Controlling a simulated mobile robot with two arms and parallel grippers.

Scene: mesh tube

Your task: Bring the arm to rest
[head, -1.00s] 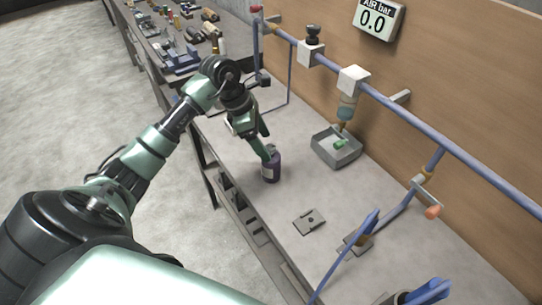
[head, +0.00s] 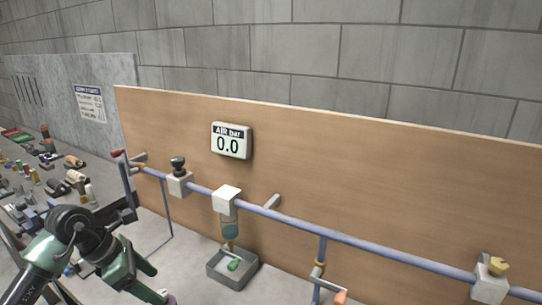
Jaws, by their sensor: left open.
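My left arm comes in at the lower left of the head view. My left gripper (head: 148,279) points down and to the right, with its jaws open. My right gripper is not in view.
A grey tray (head: 232,269) with a green piece stands under a filter (head: 229,228) on the blue pipe (head: 375,249). A wooden board (head: 400,185) carries a gauge (head: 231,140) reading 0.0. Several small parts crowd the bench at left.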

